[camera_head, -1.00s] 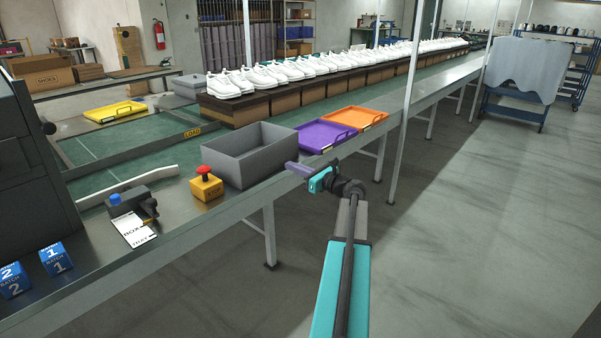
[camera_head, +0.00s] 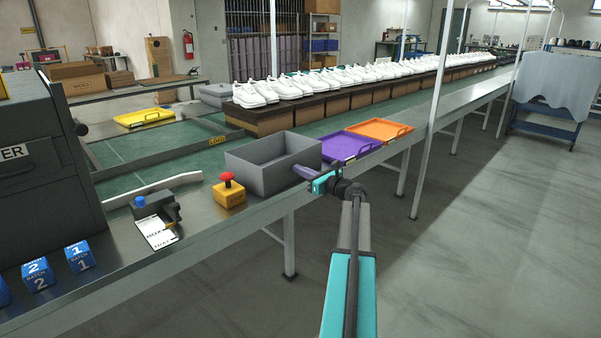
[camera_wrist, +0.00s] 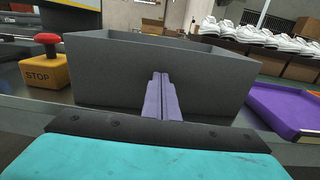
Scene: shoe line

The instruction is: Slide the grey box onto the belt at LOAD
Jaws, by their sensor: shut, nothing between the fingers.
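The grey box (camera_head: 275,175) is an open, empty-looking bin on the near edge of the line, between the stop button and the purple tray. It fills much of the wrist view (camera_wrist: 160,75). My gripper (camera_head: 298,170) has its purple fingers shut and empty, pointing at the box's near side. In the wrist view the fingertips (camera_wrist: 159,76) overlap the box's near wall; whether they touch it I cannot tell. The green belt (camera_head: 205,158) runs behind the box. A yellow LOAD label (camera_head: 217,140) sits on a rail beyond it.
A red-topped stop button (camera_head: 229,190) stands left of the box. A purple tray (camera_head: 345,147) and an orange tray (camera_head: 380,130) lie to its right. A white curved guide (camera_head: 152,192) lies left.

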